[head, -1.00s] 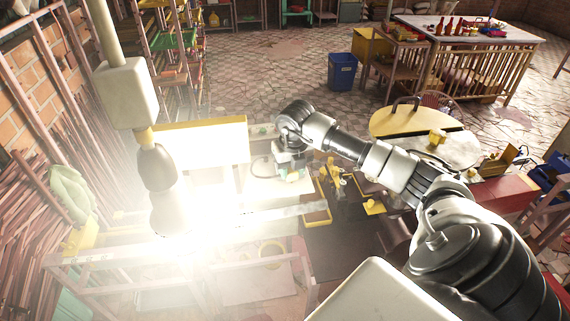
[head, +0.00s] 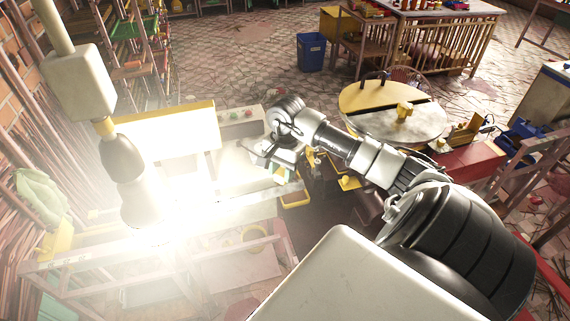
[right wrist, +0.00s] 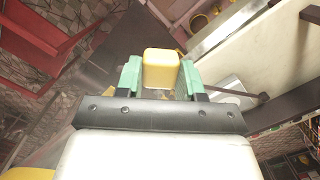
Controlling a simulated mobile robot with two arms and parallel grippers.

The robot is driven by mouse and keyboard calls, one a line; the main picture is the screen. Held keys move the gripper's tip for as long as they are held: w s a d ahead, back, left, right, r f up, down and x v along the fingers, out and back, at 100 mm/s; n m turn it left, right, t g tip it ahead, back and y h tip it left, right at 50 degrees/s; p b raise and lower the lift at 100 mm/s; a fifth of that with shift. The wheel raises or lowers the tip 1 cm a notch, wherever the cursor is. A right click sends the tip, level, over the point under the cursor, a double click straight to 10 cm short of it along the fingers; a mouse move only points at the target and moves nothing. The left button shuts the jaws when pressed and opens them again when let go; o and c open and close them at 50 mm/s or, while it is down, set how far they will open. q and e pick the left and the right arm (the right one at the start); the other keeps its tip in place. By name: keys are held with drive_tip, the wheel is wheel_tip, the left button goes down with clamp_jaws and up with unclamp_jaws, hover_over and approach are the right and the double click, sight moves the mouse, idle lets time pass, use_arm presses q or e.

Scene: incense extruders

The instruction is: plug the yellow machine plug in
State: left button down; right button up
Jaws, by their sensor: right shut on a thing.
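In the right wrist view the yellow plug (right wrist: 161,68) is a small rounded yellow block. It sits between the two green finger pads of my right gripper (right wrist: 160,78), which is shut on it. In the head view my right gripper (head: 277,167) hangs over the bright work table, just right of the glare; the plug in it is too small to make out there. I cannot make out a socket. My left gripper is not in view.
A hanging lamp (head: 133,180) glares over the table at the left. A yellow-and-grey round table (head: 385,122) stands behind my right arm. A dark machine with yellow parts (head: 325,170) is just right of the gripper. A blue bin (head: 312,52) stands on the floor behind.

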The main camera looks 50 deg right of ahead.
drive_tip(key=s+a+r+n+g+b, duration=0.1)
drive_tip(key=a+r+n, duration=0.2)
drive_tip(key=a+n, duration=1.15)
drive_tip(key=s+a+f+n+h+b, duration=0.1)
drive_tip(key=s+a+f+b, duration=0.3)
drive_tip(key=a+f+b, duration=0.5)
wheel_tip(320, 180, down, 3)
drive_tip(key=b, duration=0.4)
drive_tip(key=shift+s+r+n, duration=0.15)
drive_tip(key=shift+s+n, duration=0.2)
drive_tip(key=shift+a, duration=0.1)
